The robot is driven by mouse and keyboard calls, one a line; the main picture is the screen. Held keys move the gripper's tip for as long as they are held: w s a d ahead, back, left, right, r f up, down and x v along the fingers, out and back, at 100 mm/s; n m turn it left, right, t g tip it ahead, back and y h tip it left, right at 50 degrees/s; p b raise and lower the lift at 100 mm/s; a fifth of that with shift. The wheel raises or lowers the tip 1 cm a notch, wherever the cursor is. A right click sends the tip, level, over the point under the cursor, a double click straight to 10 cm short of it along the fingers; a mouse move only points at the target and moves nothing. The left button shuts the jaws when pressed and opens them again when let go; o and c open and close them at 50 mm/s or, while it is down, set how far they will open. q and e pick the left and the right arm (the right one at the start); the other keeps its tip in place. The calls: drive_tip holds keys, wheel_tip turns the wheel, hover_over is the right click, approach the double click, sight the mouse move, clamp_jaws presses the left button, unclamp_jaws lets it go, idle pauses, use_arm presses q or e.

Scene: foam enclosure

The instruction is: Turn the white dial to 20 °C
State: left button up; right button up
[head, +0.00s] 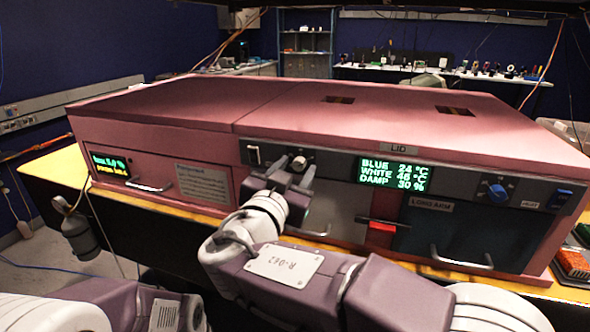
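The pink foam enclosure has a grey control strip with a green-lettered display (394,174). It reads BLUE 24 °C, WHITE about 46 °C (the last digit is not sharp) and DAMP 30 %. The small pale round knob that looks like the white dial (298,162) is on the strip left of the display. My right gripper (291,170) is just in front of it, fingers spread with the knob showing between them. Contact cannot be made out. My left gripper is out of view; only part of my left arm shows at bottom left.
A blue dial (497,191) and a blue switch (560,199) are at the strip's right. A red latch (382,227) sticks out below the display. Handles (461,261) project from the front panels. A small left display (111,166) is lit. A grey canister (80,238) hangs at left.

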clamp_jaws()
drive_tip(key=shift+f, duration=0.1)
